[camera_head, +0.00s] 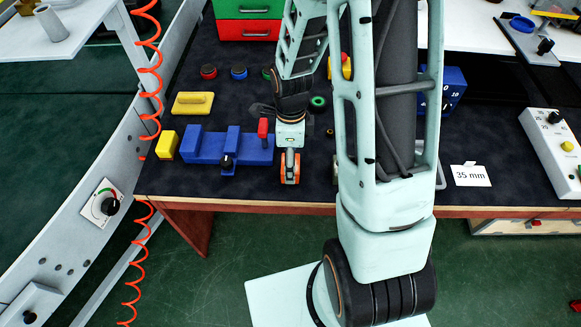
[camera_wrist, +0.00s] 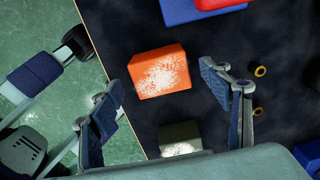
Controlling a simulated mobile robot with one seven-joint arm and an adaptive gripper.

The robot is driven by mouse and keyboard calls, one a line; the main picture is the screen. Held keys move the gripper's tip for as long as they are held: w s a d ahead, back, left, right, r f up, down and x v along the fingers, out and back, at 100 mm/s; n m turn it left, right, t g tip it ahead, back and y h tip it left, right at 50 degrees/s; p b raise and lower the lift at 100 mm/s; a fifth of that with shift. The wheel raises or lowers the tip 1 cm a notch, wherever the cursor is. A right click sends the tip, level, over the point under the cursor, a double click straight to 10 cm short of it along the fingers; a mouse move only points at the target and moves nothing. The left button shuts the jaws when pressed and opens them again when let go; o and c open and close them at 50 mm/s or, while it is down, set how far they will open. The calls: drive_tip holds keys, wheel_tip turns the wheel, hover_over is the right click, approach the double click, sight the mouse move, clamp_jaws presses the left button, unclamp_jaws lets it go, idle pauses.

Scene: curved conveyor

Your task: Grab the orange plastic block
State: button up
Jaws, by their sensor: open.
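The orange block (camera_wrist: 159,72) lies on the dark table top in the wrist view, close to the table edge, with a worn whitish patch on its upper face. My gripper (camera_wrist: 163,85) is open, one finger to the left of the block and one to the right. Gaps show between the block and both fingers in this view. In the head view my gripper (camera_head: 290,167) points down near the front table edge. An orange patch shows at its fingers there and most of the block is hidden.
A blue fixture (camera_head: 205,146) with a red-tipped part stands left of my gripper. A yellow block (camera_head: 166,145) is farther left. A dark olive block (camera_wrist: 181,138) lies near the orange one, with small brass rings (camera_wrist: 260,71) to the right. The front table edge (camera_head: 240,203) is close.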

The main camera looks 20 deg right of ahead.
drive_tip(key=shift+w+f, duration=0.1)
drive_tip(key=shift+f, duration=1.5)
drive_tip(key=shift+c, duration=0.6)
drive_tip(key=c, duration=1.2)
drive_tip(key=shift+r, duration=0.1)
